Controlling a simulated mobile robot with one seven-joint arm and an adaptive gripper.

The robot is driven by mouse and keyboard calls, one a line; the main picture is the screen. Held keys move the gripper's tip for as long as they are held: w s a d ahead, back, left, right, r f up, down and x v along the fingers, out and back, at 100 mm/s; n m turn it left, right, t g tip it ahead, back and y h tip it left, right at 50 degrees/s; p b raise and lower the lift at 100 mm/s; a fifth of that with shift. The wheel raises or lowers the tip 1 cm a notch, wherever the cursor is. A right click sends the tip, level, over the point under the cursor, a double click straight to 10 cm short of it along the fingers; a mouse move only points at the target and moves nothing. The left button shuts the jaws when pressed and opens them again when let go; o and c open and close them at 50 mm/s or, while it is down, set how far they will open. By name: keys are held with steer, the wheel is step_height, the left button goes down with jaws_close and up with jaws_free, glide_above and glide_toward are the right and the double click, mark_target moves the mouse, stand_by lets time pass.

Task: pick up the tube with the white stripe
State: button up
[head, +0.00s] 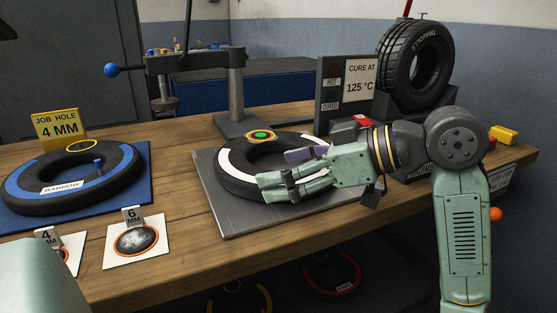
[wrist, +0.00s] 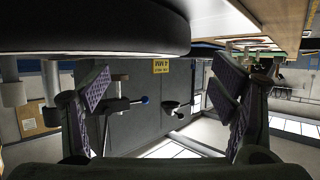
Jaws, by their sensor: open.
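The black tube with the white stripe (head: 233,176) lies flat on a grey plate (head: 215,195) in the middle of the bench. A green and orange round patch (head: 261,136) shows at its far side. My gripper (head: 281,169) reaches in from the right, over the tube's near right part, and hides some of it. In the wrist view, which is upside down, my gripper (wrist: 160,105) has its fingers wide apart with nothing between them. A black curved rim, apparently the tube (wrist: 100,30), fills the upper left there, outside the fingers. I cannot tell whether they touch.
A blue-striped tube (head: 28,192) lies on a blue mat at left. A press post (head: 236,90) with a blue-knobbed arm stands behind the plate. A cure sign (head: 360,82) and an upright tyre (head: 425,65) stand back right. Patch cards (head: 113,256) lie at front left.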

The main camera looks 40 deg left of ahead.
steer(key=x, duration=0.4)
steer(key=shift+a+f, duration=0.1)
steer(key=shift+f, duration=0.05)
steer(key=shift+w, duration=0.1)
steer(key=shift+c, duration=0.4)
steer(key=c, duration=1.5)
